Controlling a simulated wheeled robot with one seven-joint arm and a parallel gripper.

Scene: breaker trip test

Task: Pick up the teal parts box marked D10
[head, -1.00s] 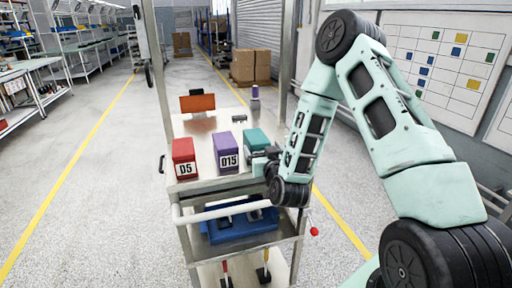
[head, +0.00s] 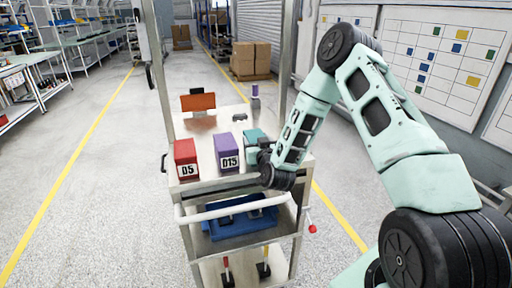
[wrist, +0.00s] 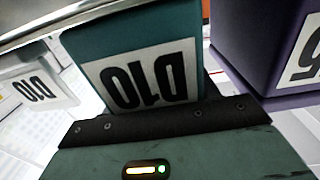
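The teal parts box (head: 254,136) stands at the right of the row of boxes on the cart's top. In the wrist view the box marked D10 (wrist: 130,40) is close, its white label facing my gripper and appearing upside down. My gripper (head: 264,157) is at the box's near side, its body partly hidden by my wrist in the head view. In the wrist view my gripper's dark edge overlaps the lower part of the box. The fingers do not show clearly, so I cannot tell their opening or whether they touch the box.
The purple box marked D15 (head: 227,152) stands close left of the teal box, with the red box marked D5 (head: 186,160) beyond it. Cart posts and a white handle (head: 230,209) border the workspace.

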